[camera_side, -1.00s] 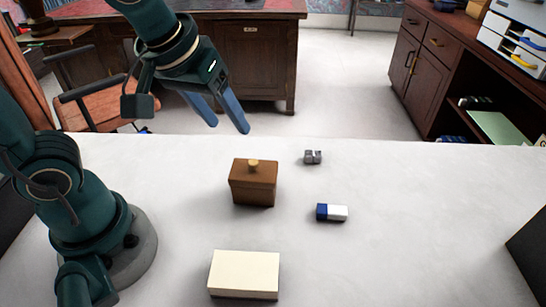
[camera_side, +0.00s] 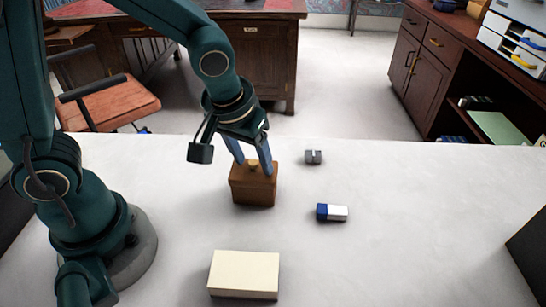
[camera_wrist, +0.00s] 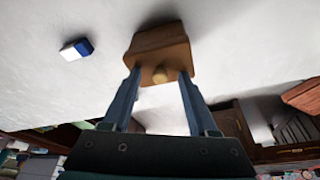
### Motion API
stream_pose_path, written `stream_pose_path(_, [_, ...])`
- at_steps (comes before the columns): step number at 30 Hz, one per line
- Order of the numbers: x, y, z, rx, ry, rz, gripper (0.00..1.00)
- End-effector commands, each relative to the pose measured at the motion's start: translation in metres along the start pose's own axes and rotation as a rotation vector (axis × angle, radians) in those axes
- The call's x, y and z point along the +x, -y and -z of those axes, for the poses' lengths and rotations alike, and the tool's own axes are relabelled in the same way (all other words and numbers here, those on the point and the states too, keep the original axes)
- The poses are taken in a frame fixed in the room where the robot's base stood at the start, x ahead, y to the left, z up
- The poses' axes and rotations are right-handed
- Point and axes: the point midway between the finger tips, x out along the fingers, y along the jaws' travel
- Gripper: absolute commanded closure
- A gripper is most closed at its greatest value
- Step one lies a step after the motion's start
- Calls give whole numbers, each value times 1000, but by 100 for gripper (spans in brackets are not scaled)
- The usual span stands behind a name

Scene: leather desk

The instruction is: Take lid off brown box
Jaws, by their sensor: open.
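The brown box (camera_side: 253,191) stands on the white table with its lid (camera_side: 240,170) on. A tan round knob (camera_side: 253,163) sits on top of the lid. My gripper (camera_side: 255,168) points down at the lid, its two blue fingers apart with the knob between them. The wrist view shows the fingers (camera_wrist: 158,78) on either side of the knob (camera_wrist: 160,76), with gaps between them and the knob. The box also shows there (camera_wrist: 160,42). I cannot tell whether the fingertips touch the lid.
A blue and white eraser (camera_side: 332,212) lies right of the box, and a small grey metal object (camera_side: 313,157) lies behind it. A cream block (camera_side: 244,274) lies in front of the box. The table's right side is mostly clear.

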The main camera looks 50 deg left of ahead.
Motion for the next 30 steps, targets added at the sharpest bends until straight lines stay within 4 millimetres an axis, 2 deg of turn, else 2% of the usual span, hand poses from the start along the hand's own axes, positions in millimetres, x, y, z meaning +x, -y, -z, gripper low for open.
stream_pose_path(5, [0, 0, 0, 0, 0, 0, 41])
stream_pose_path(9, [0, 0, 0, 0, 0, 0, 94])
stream_pose_path(10, [0, 0, 0, 0, 0, 0, 100])
stream_pose_path(23, [-4, 0, 2, 0, -2, -1, 100])
stream_pose_path(30, [-25, -1, 9, -1, -5, -2, 100])
